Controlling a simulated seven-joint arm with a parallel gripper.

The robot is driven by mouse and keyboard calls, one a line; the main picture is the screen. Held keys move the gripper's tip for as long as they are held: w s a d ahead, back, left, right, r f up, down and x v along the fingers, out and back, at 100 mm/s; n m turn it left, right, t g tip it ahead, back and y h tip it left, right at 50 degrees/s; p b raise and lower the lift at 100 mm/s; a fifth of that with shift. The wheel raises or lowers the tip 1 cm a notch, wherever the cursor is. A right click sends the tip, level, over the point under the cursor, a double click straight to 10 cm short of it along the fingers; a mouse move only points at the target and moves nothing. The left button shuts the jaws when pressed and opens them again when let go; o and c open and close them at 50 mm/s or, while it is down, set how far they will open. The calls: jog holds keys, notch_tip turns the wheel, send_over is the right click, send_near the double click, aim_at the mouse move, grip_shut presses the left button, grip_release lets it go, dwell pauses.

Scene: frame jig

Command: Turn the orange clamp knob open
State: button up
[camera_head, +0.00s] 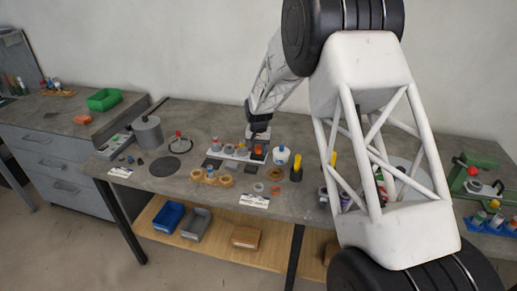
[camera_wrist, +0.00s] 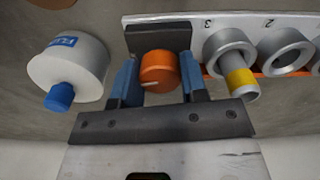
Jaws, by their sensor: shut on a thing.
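The orange clamp knob (camera_wrist: 158,72) sits on a dark block at the end of the white frame jig (camera_wrist: 160,18) in the wrist view. A pale mark shows on its near edge. My gripper (camera_wrist: 160,78) has its two blue fingers on either side of the knob, shut on it. In the head view the knob (camera_head: 258,150) shows small, just below my gripper (camera_head: 257,138). The jig has numbered grey rings. The ring by the "3" (camera_wrist: 224,45) has a grey cylinder with a yellow band (camera_wrist: 240,80) in it, leaning in this view.
A white container with a blue cap (camera_wrist: 68,70) stands close left of my gripper in the wrist view. In the head view, a grey pot (camera_head: 147,132) and a red-handled item (camera_head: 178,140) stand left, with several small parts in front. A green device (camera_head: 475,175) is far right.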

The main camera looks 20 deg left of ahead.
aim_at(259, 147)
jog(key=n, duration=0.8)
jog(key=shift+n, duration=0.3)
jog(key=n, duration=0.3)
jog(key=shift+n, duration=0.3)
jog(key=n, duration=0.4)
jog(key=shift+n, duration=0.3)
jog(key=o, duration=0.9)
jog(key=shift+r, duration=3.95)
